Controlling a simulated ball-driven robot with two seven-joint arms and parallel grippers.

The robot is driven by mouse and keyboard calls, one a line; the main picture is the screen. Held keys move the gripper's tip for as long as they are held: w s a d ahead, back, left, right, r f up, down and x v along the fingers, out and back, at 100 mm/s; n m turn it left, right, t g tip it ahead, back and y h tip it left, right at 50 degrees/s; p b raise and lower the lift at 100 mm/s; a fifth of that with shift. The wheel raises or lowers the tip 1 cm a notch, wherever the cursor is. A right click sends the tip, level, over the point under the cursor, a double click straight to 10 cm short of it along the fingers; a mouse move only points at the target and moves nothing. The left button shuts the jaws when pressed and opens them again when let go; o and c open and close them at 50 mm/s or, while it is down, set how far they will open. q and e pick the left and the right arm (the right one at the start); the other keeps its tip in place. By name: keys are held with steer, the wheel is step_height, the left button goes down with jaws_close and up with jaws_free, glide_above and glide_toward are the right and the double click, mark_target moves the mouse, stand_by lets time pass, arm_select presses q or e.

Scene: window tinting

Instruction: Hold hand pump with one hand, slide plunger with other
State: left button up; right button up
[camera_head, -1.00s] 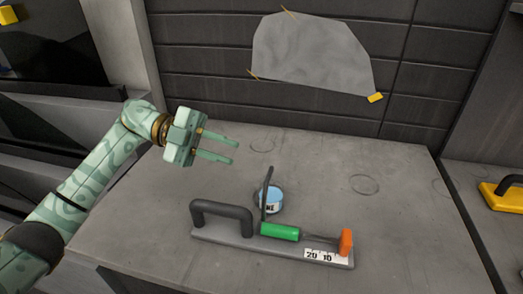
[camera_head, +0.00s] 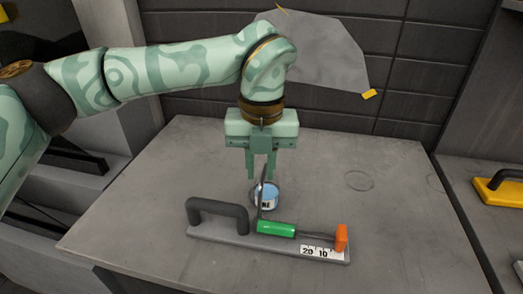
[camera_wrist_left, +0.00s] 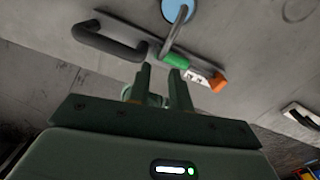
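The hand pump lies on the grey table, with a long grey base (camera_head: 225,239), a dark arched handle (camera_head: 219,206) at its left, a green cylinder (camera_head: 276,229), and an orange end block (camera_head: 341,237). A thin dark rod (camera_head: 262,200) stands up by the green cylinder, in front of a blue round gauge (camera_head: 270,193). My left gripper (camera_head: 261,177) points down behind and above the pump, open and empty, with its fingertips near the rod's top. In the left wrist view the fingers (camera_wrist_left: 159,70) are apart below the green cylinder (camera_wrist_left: 176,61). My right gripper is not in view.
The table (camera_head: 390,200) is clear to the right and left of the pump. A dark panelled wall (camera_head: 200,60) with a grey sheet (camera_head: 325,55) stands behind. A yellow tool with a dark handle (camera_head: 498,185) lies on another surface at the right.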

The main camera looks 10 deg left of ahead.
mark_target(260, 189)
arm_select(q)
step_height(260, 189, down, 8)
steer(key=shift+f, duration=0.25)
jaws_close()
stand_by(0.9)
